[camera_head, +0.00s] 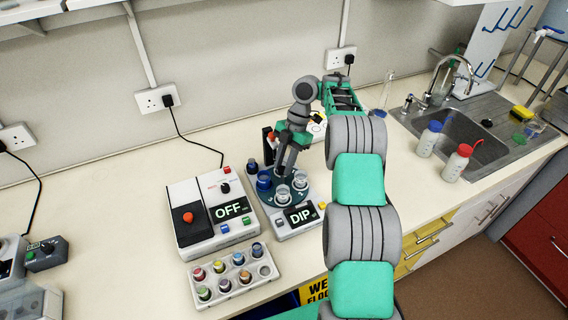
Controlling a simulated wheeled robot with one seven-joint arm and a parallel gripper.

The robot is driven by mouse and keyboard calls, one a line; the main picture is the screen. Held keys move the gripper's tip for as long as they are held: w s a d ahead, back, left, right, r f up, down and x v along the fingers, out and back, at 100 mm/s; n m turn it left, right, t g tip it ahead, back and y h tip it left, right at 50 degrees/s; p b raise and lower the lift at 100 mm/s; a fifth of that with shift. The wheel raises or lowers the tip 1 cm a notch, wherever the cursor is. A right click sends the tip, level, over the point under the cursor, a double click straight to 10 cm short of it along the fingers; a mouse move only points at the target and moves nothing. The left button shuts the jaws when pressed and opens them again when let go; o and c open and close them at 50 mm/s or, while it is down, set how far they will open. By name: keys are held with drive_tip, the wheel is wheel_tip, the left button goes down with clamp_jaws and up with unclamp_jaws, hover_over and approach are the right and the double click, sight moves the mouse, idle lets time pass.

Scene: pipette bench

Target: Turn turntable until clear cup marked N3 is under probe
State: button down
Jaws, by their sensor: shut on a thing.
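The teal turntable (268,197) sits on a white base with a "DIP" display (300,216). A blue cup (264,183) stands at its left and clear cups stand at its front (282,193) and right (300,180). Their marks are too small to read, so I cannot tell which is N3. My gripper (287,170) points down over the turntable, between the cups, shut on a part of it that its fingers hide. A dark post (268,145) rises behind the turntable at left. The probe tip cannot be made out behind my gripper.
A white box with a red knob and an "OFF" display (231,209) stands left of the turntable. A rack of coloured vials (218,283) lies in front. Two capped bottles (458,162) (428,139) stand by the sink (470,140) at right.

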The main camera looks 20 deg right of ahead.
drive_tip(key=c, duration=1.1)
unclamp_jaws()
drive_tip(key=shift+c, duration=0.2)
